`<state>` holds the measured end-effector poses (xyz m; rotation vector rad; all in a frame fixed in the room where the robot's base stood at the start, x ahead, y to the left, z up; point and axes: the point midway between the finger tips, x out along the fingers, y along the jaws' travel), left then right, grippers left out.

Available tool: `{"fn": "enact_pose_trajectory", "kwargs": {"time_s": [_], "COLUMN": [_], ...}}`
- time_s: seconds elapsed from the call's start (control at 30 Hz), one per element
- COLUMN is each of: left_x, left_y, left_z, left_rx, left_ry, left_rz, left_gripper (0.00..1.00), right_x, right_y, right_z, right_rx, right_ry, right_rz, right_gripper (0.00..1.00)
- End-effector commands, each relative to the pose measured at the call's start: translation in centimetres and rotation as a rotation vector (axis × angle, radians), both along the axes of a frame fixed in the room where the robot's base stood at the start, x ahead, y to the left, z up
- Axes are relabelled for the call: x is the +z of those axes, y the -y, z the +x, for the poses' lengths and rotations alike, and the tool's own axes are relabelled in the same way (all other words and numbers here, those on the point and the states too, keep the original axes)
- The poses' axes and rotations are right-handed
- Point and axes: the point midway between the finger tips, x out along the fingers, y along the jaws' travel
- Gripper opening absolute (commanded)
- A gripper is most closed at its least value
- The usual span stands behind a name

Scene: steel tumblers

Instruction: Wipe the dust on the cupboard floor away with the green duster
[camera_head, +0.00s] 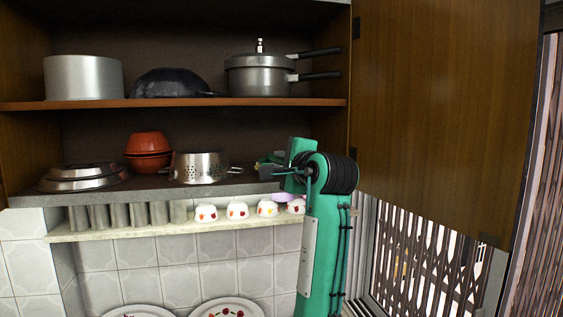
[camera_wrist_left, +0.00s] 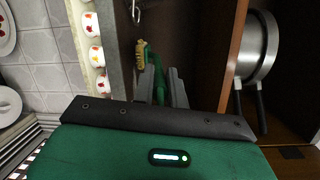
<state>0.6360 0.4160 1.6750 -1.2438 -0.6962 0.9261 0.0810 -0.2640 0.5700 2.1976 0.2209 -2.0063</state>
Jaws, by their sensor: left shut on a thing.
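The green duster (camera_wrist_left: 157,66) with a yellowish bristle head (camera_wrist_left: 141,52) is in my left gripper (camera_wrist_left: 168,90), which is shut on it. In the head view, my left gripper (camera_head: 270,168) reaches into the right end of the cupboard's lower compartment, partly hidden by my own arm. The cupboard floor (camera_head: 130,191) shows as a grey slab with a pale front edge. I cannot make out the dust, nor tell whether the bristles touch the floor. My right gripper is not in view.
On the cupboard floor stand a perforated steel pot (camera_head: 198,167), stacked orange bowls (camera_head: 148,150) and steel lids (camera_head: 84,176). The upper shelf (camera_head: 180,102) is close above. Steel tumblers (camera_head: 138,214) and white cups (camera_head: 237,210) line the ledge below. The open door (camera_head: 440,110) is at right.

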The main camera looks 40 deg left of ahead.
Motion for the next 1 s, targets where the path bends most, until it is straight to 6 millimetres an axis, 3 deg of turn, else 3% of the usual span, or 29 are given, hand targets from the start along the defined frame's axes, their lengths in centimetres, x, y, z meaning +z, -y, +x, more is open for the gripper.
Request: {"fn": "enact_pose_trajectory", "kwargs": {"time_s": [1.0], "left_x": [-1.6], "left_y": [0.0], "left_z": [0.0], "left_rx": [0.0], "left_ry": [0.001], "left_rz": [0.0], "left_gripper": [0.0], "right_x": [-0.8], "right_y": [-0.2], "right_z": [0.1], "right_rx": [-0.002], "right_ry": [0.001], "right_rz": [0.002], "right_gripper": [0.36]}}
